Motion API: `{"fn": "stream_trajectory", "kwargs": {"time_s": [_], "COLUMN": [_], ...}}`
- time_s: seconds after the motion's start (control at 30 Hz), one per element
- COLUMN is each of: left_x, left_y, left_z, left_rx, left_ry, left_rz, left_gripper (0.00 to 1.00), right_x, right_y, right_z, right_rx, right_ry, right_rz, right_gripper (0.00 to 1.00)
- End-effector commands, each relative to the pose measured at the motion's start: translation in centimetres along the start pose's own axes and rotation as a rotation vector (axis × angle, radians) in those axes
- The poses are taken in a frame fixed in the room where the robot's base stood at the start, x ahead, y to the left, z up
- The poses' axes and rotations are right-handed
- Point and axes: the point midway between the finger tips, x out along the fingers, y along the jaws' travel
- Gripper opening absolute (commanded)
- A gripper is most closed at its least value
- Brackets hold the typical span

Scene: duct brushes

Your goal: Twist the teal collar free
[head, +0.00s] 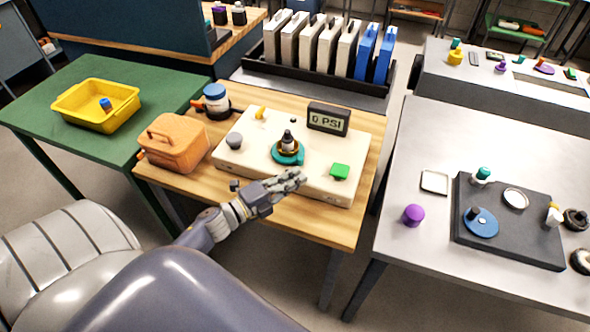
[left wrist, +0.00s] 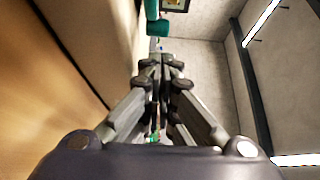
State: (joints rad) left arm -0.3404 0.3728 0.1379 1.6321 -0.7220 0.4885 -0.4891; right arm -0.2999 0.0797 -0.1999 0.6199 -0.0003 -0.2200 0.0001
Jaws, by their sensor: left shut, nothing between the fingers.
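The teal collar (head: 278,155) sits around the base of a dark and brass fitting (head: 288,142) on top of a cream box (head: 240,160). A small teal tab sticks out at its lower right. My left gripper (head: 298,177) is shut and empty. In the head view it appears just below the collar, over the box's front edge, apart from the collar. In the left wrist view the closed fingertips (left wrist: 161,62) point up the picture, and a teal part (left wrist: 157,26) shows beyond them. My right gripper is not in view.
A grey table (head: 400,215) with small parts is at the right.

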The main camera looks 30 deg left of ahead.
Motion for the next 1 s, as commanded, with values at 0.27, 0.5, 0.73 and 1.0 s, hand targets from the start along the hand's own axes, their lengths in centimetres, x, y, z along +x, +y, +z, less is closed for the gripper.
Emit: {"fn": "stream_trajectory", "kwargs": {"time_s": [0.27, 0.5, 0.73, 1.0], "left_x": [1.2, 1.2, 2.6, 3.4], "left_y": [0.0, 0.0, 0.1, 0.0], "left_z": [1.2, 1.2, 1.5, 1.3], "left_rx": [0.000, -0.001, 0.001, -0.001], "left_ry": [0.001, 0.001, 0.003, 0.000], "left_rz": [0.000, 0.000, -0.002, -0.001], "left_gripper": [0.00, 0.00, 0.00, 0.00], "right_x": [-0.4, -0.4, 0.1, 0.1], "right_y": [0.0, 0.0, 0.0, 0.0], "right_z": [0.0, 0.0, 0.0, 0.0], "right_rx": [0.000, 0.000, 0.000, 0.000], "right_ry": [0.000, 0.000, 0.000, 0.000], "right_rz": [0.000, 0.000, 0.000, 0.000], "right_gripper": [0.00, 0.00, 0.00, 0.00]}}
